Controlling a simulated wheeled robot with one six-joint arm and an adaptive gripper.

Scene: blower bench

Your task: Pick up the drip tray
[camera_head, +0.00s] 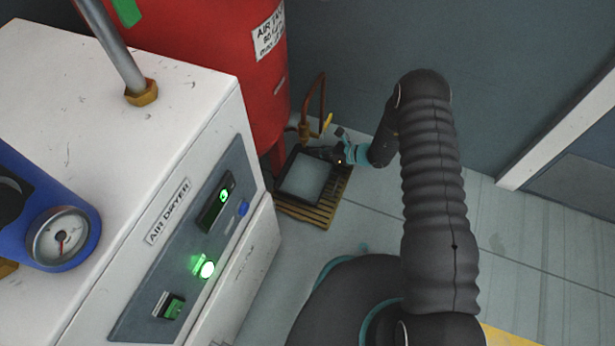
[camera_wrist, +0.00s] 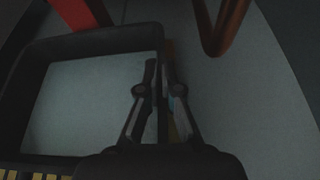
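The drip tray (camera_head: 283,190) is a dark, square, shallow tray with a pale grey inside, by the foot of the red tank in the head view. It appears to sit on a yellow slatted platform (camera_head: 312,215). My gripper (camera_head: 337,157) is at the tray's far right edge. In the wrist view the tray (camera_wrist: 90,40) fills the left side. My gripper's fingers (camera_wrist: 161,75) are close together there, one on each side of the tray's right wall, which is pinched between them. The lower part of that wall is hidden by the gripper.
The red air tank (camera_head: 215,60) stands behind and left of the tray. A copper pipe with a yellow-handled valve (camera_head: 308,128) rises close beside my gripper. The white air dryer (camera_head: 190,120) fills the left. The floor (camera_head: 510,240) at right is clear.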

